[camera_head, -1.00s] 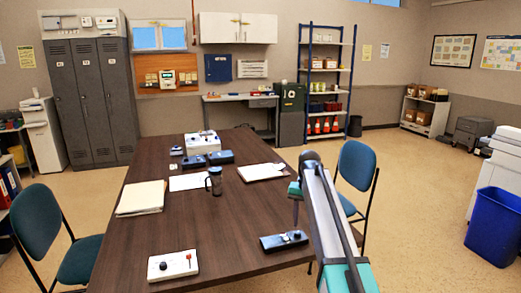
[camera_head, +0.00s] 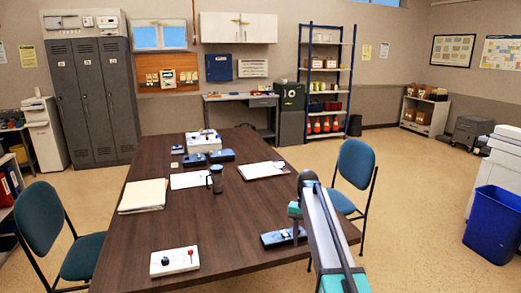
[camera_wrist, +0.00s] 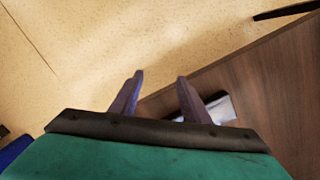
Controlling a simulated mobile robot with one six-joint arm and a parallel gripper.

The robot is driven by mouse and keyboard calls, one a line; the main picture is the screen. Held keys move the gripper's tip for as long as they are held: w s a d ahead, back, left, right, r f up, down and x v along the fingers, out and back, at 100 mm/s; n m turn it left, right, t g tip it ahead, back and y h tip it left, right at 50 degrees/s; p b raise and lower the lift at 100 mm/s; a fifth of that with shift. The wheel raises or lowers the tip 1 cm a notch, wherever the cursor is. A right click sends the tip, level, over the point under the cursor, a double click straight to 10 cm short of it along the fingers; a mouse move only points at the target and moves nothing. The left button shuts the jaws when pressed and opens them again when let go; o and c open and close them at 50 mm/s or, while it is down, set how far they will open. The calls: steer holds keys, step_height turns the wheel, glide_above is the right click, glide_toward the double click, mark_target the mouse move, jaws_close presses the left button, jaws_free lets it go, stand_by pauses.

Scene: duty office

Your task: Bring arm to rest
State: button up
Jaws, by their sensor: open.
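My gripper (camera_wrist: 159,82) is open and empty in the wrist view, its two dark fingers spread apart. In the head view my arm rises at the right of the table, and my gripper (camera_head: 295,238) hangs below its far end, over the table's near right part. A dark blue device (camera_head: 278,238) lies on the table there, partly hidden behind the gripper. It also shows in the wrist view (camera_wrist: 222,108), partly hidden behind the right finger. I cannot tell how high the fingers are above the table.
The brown table (camera_head: 225,245) holds a white box with a red switch (camera_head: 175,261), a mug (camera_head: 215,180), folders (camera_head: 143,195) and clipboards. Blue chairs stand left (camera_head: 50,230) and right (camera_head: 357,165). A blue bin (camera_head: 493,222) stands at the right. The floor between is clear.

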steer(key=s+f+g, duration=0.2)
steer(key=s+f, duration=0.9)
steer(key=f, duration=0.3)
steer(key=s+f+g, duration=0.2)
steer(key=s+f, duration=0.9)
steer(key=f, duration=0.4)
steer(key=s+f+n, duration=0.1)
steer(key=s+f, duration=0.3)
steer(key=s, duration=0.6)
steer(key=s+f+n, duration=0.1)
steer(key=s+f, duration=0.3)
steer(key=s, duration=0.7)
steer(key=s+f+n, duration=0.2)
steer(key=s+f, duration=0.3)
steer(key=s, duration=0.5)
steer(key=shift+s, duration=0.15)
steer(key=shift+d, duration=0.1)
